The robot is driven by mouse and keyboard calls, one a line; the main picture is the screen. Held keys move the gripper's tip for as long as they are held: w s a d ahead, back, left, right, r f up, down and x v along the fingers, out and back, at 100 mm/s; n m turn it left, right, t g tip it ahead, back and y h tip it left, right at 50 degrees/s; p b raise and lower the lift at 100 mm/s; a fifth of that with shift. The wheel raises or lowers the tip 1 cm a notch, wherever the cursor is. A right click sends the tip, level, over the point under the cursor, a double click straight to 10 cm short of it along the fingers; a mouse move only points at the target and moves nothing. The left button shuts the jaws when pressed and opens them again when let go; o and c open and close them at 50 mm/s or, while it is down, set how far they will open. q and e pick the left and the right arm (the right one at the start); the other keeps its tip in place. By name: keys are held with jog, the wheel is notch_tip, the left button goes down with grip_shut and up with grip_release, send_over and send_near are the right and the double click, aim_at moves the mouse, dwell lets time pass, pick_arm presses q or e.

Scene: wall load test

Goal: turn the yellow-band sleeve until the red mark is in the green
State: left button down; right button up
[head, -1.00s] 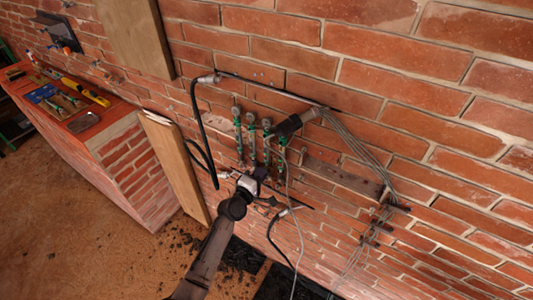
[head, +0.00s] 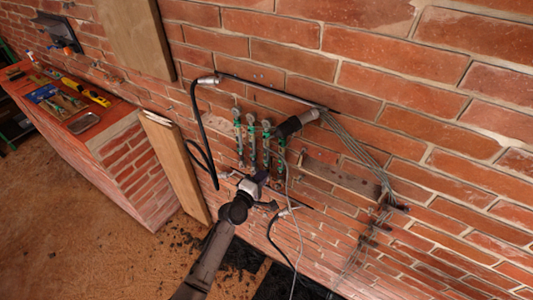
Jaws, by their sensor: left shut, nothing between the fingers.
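Several slim upright green-and-grey rods (head: 252,137) stand side by side against the brick wall, in the middle of the head view. The yellow band, the red mark and the green zone are too small to tell, so I cannot say which rod has the yellow-band sleeve. My left gripper (head: 263,177) is shut and empty at the lower ends of these rods. It partly hides what lies behind it, and I cannot tell whether it touches a rod. My right gripper is not in view.
A dark cylinder with a grey end (head: 297,122) sticks out beside the rods. Black hose (head: 203,140) loops at their left, and grey cables (head: 355,147) run down at the right. A wooden board (head: 174,163) leans by a brick bench (head: 128,165) with tools.

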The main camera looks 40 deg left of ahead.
pick_arm(q)
jog(key=s+p, duration=0.2)
jog(key=s, duration=0.5)
jog(key=shift+d, duration=0.3)
dwell(0.8)
